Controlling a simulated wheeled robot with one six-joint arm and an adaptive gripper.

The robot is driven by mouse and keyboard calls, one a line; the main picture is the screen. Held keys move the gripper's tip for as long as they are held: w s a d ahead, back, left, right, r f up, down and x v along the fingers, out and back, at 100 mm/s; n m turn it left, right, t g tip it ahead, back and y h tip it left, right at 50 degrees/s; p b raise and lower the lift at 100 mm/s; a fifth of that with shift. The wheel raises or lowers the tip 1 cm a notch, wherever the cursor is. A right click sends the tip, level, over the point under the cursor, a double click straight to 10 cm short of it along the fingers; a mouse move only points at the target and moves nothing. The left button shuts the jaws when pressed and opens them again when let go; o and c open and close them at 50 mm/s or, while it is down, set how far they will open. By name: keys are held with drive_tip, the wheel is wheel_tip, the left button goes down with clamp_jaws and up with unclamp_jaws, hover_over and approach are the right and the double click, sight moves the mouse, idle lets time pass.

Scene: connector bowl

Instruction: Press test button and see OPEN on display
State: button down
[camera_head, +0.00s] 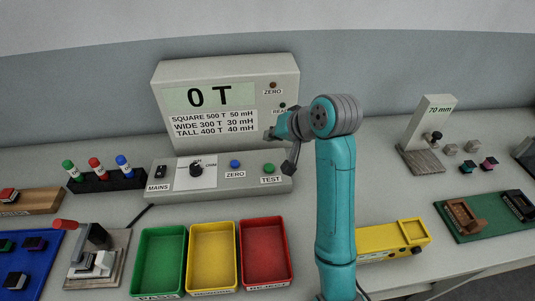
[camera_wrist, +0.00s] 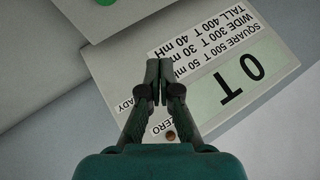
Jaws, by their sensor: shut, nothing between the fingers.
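The test unit's display (camera_head: 209,96) reads "0 T"; it also shows turned around in the wrist view (camera_wrist: 240,82). The green TEST button (camera_head: 269,168) is on the sloped front panel, at its right end. A green round shape at the top edge of the wrist view (camera_wrist: 105,2) looks like the same button. My gripper (camera_head: 288,168) is just right of and near the TEST button in the head view, and seems above the panel; contact is not visible. In the wrist view my gripper (camera_wrist: 157,65) is shut and empty, its fingertips apart from the green shape.
The blue ZERO button (camera_head: 235,164), a black knob (camera_head: 196,169) and the MAINS switch (camera_head: 161,171) share the panel. Green (camera_head: 139,264), yellow (camera_head: 191,258) and red (camera_head: 289,254) trays stand in front. A yellow device (camera_head: 375,246) lies right of my arm.

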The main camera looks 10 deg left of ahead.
sight(271, 168)
drive_tip(key=shift+f, duration=0.1)
idle(0.3)
drive_tip(key=shift+f, duration=4.3)
drive_tip(key=shift+f, duration=0.1)
drive_tip(key=shift+f, duration=0.3)
drive_tip(key=shift+f, duration=0.55)
drive_tip(key=shift+r, duration=0.95)
drive_tip(key=shift+r, duration=0.15)
